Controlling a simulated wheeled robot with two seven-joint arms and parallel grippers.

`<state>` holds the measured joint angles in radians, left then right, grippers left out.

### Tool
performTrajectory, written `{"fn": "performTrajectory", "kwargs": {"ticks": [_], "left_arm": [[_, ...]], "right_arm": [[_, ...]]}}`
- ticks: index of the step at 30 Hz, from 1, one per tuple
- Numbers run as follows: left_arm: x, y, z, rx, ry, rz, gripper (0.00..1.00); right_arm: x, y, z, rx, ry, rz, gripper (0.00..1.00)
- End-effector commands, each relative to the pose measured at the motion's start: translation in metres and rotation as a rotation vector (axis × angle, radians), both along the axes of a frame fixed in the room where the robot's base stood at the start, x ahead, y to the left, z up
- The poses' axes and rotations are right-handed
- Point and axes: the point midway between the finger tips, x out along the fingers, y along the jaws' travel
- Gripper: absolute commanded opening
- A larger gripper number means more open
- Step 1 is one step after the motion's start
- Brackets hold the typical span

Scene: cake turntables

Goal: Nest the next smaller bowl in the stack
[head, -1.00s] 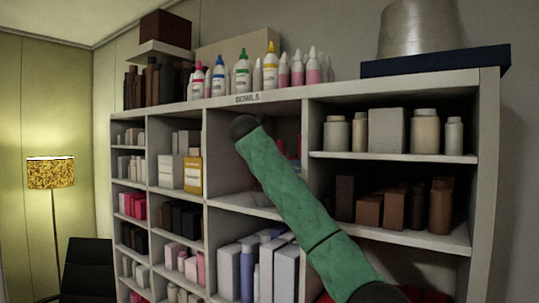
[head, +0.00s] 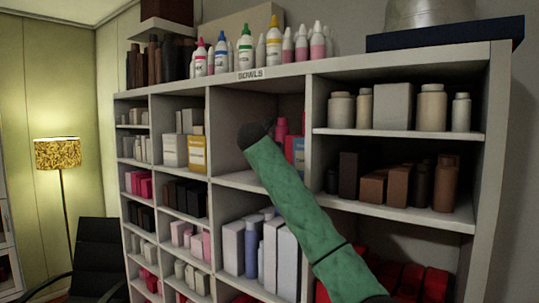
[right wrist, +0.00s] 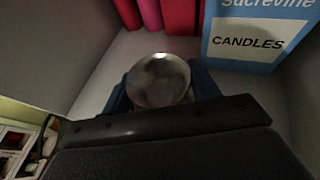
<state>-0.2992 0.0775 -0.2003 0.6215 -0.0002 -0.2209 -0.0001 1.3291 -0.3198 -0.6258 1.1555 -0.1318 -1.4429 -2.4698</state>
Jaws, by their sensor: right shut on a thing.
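A round, shiny metal bowl (right wrist: 160,82) shows in the right wrist view, its open side facing the camera. Blue parts that look like the fingers of my right gripper (right wrist: 163,75) lie on both sides of it. The gripper is shut on the bowl, over the pale shelf board (right wrist: 110,78). I cannot tell whether other bowls lie under or inside it. In the head view my green-sleeved right arm reaches into the compartment under the "BOWLS" label (head: 250,74); its dark joint hides the gripper and bowl. My left gripper is not in view.
A blue-and-white "CANDLES" box (right wrist: 256,36) and red-pink containers (right wrist: 180,14) stand behind the bowl. Compartment walls are close on both sides. Bottles (head: 246,48) line the shelf top, and a large metal vessel (head: 425,13) stands on a dark blue box (head: 445,34).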

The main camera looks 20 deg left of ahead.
Motion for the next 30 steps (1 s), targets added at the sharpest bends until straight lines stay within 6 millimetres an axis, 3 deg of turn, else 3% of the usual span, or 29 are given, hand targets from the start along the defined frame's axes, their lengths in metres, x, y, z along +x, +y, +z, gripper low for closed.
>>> {"fn": "performTrajectory", "kwargs": {"ticks": [9,10,13,30], "left_arm": [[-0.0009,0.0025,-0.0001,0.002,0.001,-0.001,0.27],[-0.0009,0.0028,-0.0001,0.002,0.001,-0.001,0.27],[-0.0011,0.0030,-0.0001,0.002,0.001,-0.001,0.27],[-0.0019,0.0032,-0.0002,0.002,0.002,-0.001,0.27]], "right_arm": [[-0.0001,0.0002,-0.0010,0.000,0.000,0.000,0.38],[-0.0002,0.0002,-0.0012,0.000,0.000,0.000,0.66],[-0.0002,0.0002,-0.0011,0.000,0.000,0.000,0.86],[-0.0002,0.0002,-0.0011,0.000,0.000,0.000,0.86]]}}
